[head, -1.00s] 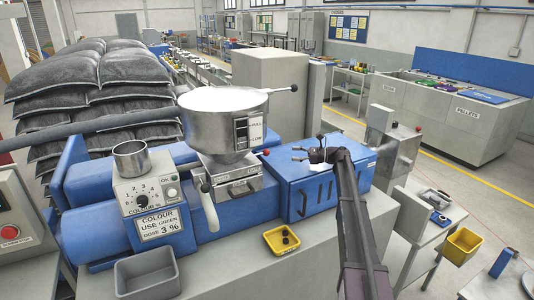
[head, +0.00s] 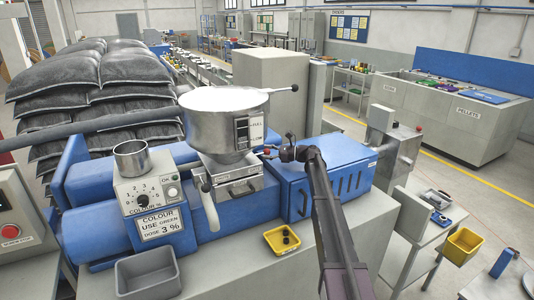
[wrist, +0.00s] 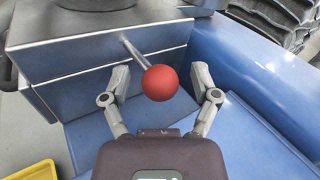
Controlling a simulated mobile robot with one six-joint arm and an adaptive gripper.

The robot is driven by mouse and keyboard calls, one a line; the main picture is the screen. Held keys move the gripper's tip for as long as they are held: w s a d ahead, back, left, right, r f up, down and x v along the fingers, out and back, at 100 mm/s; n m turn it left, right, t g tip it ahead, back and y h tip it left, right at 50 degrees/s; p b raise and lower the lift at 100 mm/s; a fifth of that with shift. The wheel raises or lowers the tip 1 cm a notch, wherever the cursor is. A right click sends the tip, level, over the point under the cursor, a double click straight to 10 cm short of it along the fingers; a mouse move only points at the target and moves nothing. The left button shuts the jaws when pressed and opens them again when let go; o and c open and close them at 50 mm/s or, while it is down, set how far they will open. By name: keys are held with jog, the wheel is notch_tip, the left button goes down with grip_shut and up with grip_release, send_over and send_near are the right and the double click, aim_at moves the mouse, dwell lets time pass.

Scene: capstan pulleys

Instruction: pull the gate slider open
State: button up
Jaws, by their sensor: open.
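The gate slider shows as a red ball knob (wrist: 160,82) on a thin metal rod (wrist: 134,50), which comes out of the steel gate block (wrist: 100,62) under the hopper. My gripper (wrist: 160,74) is open, with one finger on each side of the knob in the wrist view. I cannot tell whether either finger touches it. In the head view my gripper (head: 281,152) is close to the right of the knob.
The hopper (head: 222,125) stands above the block, with a lever (head: 294,88) reaching right from its rim. A blue cabinet (head: 325,180) lies under my arm. A yellow tray (head: 272,247) and a grey bin (head: 146,281) sit in front.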

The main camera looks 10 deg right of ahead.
jog(key=shift+a, duration=0.1)
grip_shut()
jog(key=w+d, duration=0.1)
jog(key=d, duration=0.3)
jog(key=w+d, duration=0.1)
jog(key=d, duration=0.2)
jog(key=shift+w+r, duration=0.1)
jog(key=shift+w, duration=0.2)
grip_release()
jog(key=shift+d, duration=0.1)
jog(key=shift+s, duration=0.1)
jog(key=shift+d, duration=0.1)
